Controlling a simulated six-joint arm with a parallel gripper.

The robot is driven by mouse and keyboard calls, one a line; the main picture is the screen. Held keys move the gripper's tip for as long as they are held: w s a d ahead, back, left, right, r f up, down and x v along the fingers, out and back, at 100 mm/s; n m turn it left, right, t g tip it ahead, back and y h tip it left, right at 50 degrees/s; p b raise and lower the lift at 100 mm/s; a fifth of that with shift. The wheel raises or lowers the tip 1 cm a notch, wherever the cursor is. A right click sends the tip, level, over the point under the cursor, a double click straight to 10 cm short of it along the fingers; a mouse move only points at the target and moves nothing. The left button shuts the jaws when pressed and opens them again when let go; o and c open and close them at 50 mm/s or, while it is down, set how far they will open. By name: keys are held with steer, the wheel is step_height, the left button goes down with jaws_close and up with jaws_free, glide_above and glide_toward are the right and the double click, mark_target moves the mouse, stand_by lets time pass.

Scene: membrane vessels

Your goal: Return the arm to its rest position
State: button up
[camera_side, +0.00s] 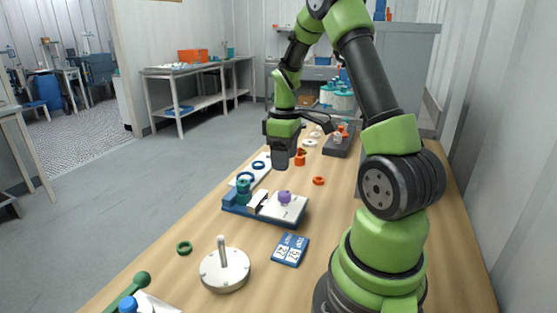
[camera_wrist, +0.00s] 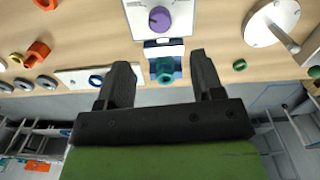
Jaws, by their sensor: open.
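My gripper (camera_side: 282,158) hangs above the workbench, over the area behind the blue-based fixture. In the wrist view my gripper (camera_wrist: 160,66) shows two dark fingers spread apart. A teal round part (camera_wrist: 165,72) appears between them, but it sits on the fixture below, and the fingers hold nothing. The fixture (camera_side: 293,210) has a blue base, a white plate and a purple knob (camera_side: 284,197); the teal part (camera_side: 243,188) is at its left end. The knob also shows in the wrist view (camera_wrist: 160,19). My arm is bent, with the forearm reaching away from the side camera.
A metal disc with an upright post (camera_side: 225,268), a green ring (camera_side: 184,248) and a blue card (camera_side: 290,250) lie toward the front. A white strip with blue rings (camera_side: 250,172), orange parts (camera_side: 318,181) and a dark tray (camera_side: 338,143) lie farther back. A wall borders the right.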

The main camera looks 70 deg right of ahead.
steer(key=s+a+r+m+t, duration=0.25)
steer(key=a+r+t, duration=0.25)
steer(key=a+r, duration=1.15)
steer(key=s+a+m+t+y, duration=0.2)
steer(key=s+a, duration=0.3)
steer(key=a, duration=0.2)
steer(key=shift+s+f, duration=0.3)
steer(key=shift+s, duration=0.05)
steer(key=shift+a+m, duration=0.1)
steer(key=shift+m, duration=0.15)
